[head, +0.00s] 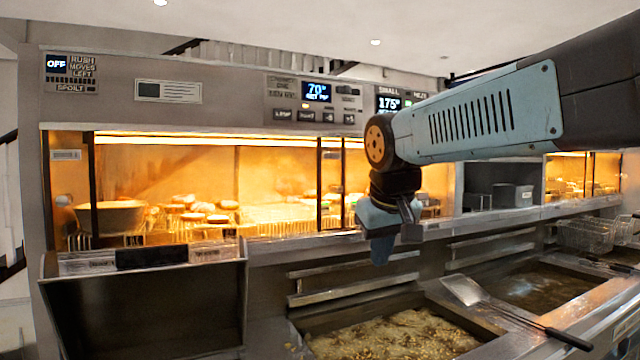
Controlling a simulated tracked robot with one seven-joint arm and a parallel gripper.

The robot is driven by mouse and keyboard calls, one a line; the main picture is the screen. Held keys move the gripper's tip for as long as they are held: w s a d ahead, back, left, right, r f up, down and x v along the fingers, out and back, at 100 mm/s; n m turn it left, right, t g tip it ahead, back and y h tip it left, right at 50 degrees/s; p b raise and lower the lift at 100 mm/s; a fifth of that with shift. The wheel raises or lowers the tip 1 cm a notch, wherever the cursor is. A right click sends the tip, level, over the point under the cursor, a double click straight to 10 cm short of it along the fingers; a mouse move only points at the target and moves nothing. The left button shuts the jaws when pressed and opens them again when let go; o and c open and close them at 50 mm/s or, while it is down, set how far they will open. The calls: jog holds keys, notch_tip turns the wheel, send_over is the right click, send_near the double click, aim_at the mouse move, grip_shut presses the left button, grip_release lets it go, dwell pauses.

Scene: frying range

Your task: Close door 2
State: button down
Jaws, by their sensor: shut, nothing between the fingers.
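The lit, heated cabinet (270,135) runs across the left and middle of the view. Its dark upright frame bars (319,190) divide the front, but I cannot read any door number, so I cannot tell which part is door 2. A dark metal panel (145,305) with a black handle-like bar (152,257) stands below the left bay; I cannot tell if it is a lowered door. My gripper (380,256) points down in front of the cabinet's right part, above the fryer edge. It is shut and empty. My arm hides part of the cabinet behind it.
A fryer vat (395,335) with bubbling oil lies below my gripper. A second vat (535,287) is to the right. A skimmer (465,291) lies between them, its handle reaching forward. Wire baskets (590,235) stand far right. A bowl (110,216) is inside the cabinet.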

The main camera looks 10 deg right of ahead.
aim_at(328, 181)
jog(key=w+a+r+h, duration=0.1)
jog(key=w+a+r, duration=0.1)
jog(key=w+r, duration=0.6)
jog(key=w+a+r+h, duration=0.1)
jog(key=w+a+r, duration=0.25)
jog(key=w, duration=0.85)
jog(key=w+a+r+h, duration=0.1)
jog(key=w+a+r, duration=0.1)
jog(key=w+r, duration=0.65)
jog(key=x, duration=1.1)
jog(key=shift+w+d, duration=0.1)
jog(key=shift+w, duration=0.3)
jog(key=d, duration=0.3)
jog(key=shift+w+f, duration=0.35)
jog(key=shift+f, duration=0.05)
jog(key=shift+w+d, duration=0.15)
jog(key=shift+d, duration=0.35)
jog(key=shift+f, duration=0.1)
